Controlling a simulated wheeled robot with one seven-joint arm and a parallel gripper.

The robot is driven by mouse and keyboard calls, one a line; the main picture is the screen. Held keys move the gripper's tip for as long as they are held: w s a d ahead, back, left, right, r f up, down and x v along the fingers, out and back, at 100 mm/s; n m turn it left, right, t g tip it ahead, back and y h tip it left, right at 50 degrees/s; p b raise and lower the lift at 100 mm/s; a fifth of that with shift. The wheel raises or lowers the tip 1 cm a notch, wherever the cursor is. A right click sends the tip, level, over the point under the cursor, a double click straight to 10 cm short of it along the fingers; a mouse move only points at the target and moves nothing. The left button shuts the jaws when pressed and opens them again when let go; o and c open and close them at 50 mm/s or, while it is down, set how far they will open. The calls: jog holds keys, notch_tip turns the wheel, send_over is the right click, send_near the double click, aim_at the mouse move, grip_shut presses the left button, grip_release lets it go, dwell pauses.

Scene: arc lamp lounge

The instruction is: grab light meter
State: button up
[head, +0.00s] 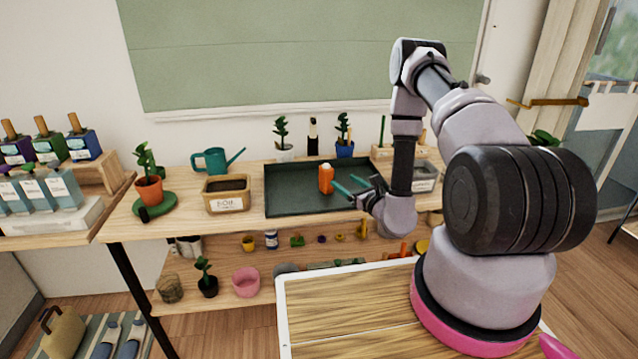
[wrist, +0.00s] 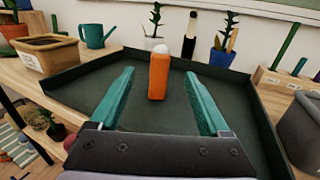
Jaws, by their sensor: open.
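The light meter looks to be the orange upright block with a small white dome on top (head: 326,179). It stands in the dark green tray (head: 285,203) on the wooden table. In the wrist view the orange light meter (wrist: 158,75) stands beyond the fingertips, roughly centred between them. My gripper (head: 350,187) has teal fingers and is open and empty. In the wrist view the gripper (wrist: 162,100) reaches over the tray with its fingers spread on either side of the view. No contact with the light meter shows.
Left of the tray stand a labelled brown box (head: 227,195), a teal watering can (head: 217,160) and a potted plant (head: 148,180). Behind it are small plants and a dark bottle (head: 312,137). A grey bin (head: 425,176) stands right. The tray has raised walls; its floor is otherwise clear.

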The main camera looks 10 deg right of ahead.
aim_at(330, 170)
jog(key=x, duration=1)
jog(key=shift+w+r, duration=0.1)
jog(key=shift+w, duration=0.05)
grip_shut()
jog(key=shift+r, duration=0.1)
